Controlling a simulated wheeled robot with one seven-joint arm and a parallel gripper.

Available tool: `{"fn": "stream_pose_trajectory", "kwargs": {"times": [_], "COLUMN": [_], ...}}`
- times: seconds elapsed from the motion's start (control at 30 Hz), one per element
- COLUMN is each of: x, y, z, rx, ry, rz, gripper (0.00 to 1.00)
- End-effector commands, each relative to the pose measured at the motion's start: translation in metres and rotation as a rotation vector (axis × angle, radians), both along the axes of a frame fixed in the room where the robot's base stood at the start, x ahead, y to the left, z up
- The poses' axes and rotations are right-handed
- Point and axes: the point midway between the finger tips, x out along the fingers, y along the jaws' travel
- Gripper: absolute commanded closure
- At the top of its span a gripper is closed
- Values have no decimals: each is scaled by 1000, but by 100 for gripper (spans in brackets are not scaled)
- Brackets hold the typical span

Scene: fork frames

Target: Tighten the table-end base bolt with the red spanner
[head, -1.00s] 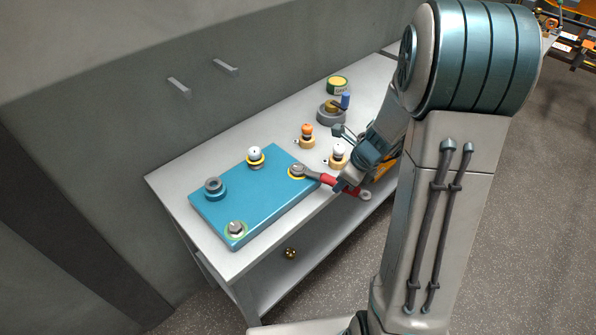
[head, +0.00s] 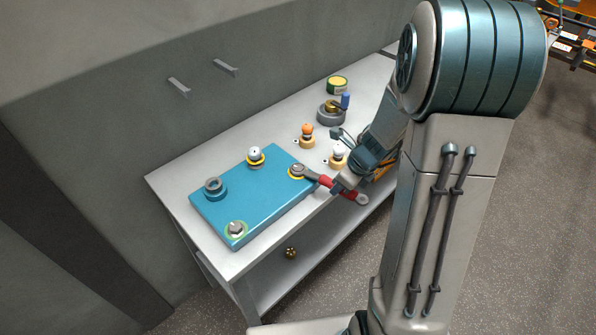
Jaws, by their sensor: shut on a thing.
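The blue base plate (head: 262,202) lies on the grey table. I cannot tell how far the jaw sits around the bolt head. My gripper (head: 342,187) is shut on the red handle near the table's front edge, and the handle's grey ring end (head: 362,199) sticks out beyond it. My arm hides part of the table behind it.
The plate also carries a blue-grey ring (head: 214,187) and a white-topped knob (head: 255,155). An orange-topped piece (head: 307,134) and a white-topped piece (head: 338,155) stand close to my gripper. A grey round holder (head: 331,112) and a green-yellow tin (head: 338,83) stand farther back.

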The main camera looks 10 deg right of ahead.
Motion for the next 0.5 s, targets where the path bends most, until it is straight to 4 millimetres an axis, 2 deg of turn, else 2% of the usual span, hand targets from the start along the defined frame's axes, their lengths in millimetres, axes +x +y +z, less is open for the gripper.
{"fn": "stream_pose_trajectory", "kwargs": {"times": [0.5], "x": [-7], "y": [9], "z": [1], "rx": [1], "ry": [-1], "rz": [-75], "gripper": [100]}}
